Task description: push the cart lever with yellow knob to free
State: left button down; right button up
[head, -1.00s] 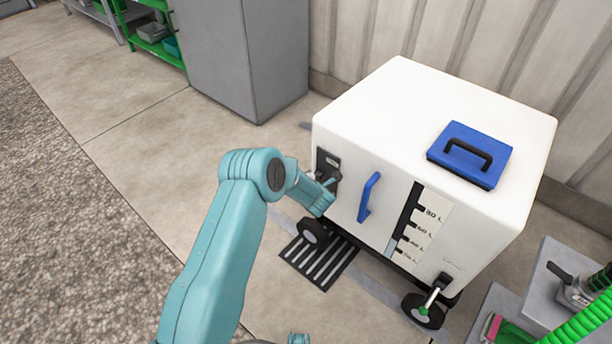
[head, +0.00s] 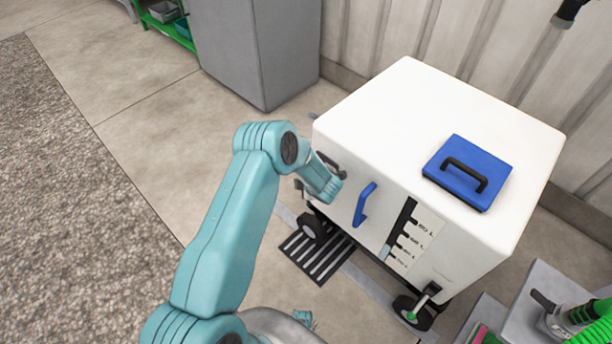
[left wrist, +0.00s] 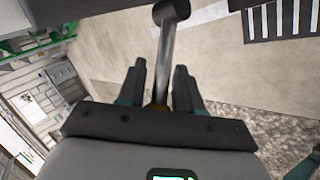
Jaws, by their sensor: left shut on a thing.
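The white cart (head: 480,135) stands in the middle right of the head view. My left gripper (head: 327,180) is at the left end of its front face, over the dark lever panel. In the left wrist view, a grey lever rod (left wrist: 164,55) runs from a dark round pivot (left wrist: 171,11) down between the fingers of my left gripper (left wrist: 159,80). In the head view my gripper hides the knob. My right gripper is not in view.
A blue handle (head: 364,204) stands out just right of my gripper. A lever with a green grip (head: 427,294) is at the cart's lower right corner. A black wheel (head: 312,228) and a striped floor grate (head: 318,258) lie below. Floor to the left is clear.

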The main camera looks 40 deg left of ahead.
pick_arm(q)
jog(key=shift+a+r, duration=0.1)
dwell(0.4)
jog(key=c, duration=1.1)
grip_release()
jog(key=shift+s, duration=0.1)
jog(key=shift+d+r, duration=0.2)
jog(key=shift+d, duration=0.05)
jog(key=p+v, duration=0.3)
jog(key=v, duration=1.3)
jog(key=shift+a, duration=0.1)
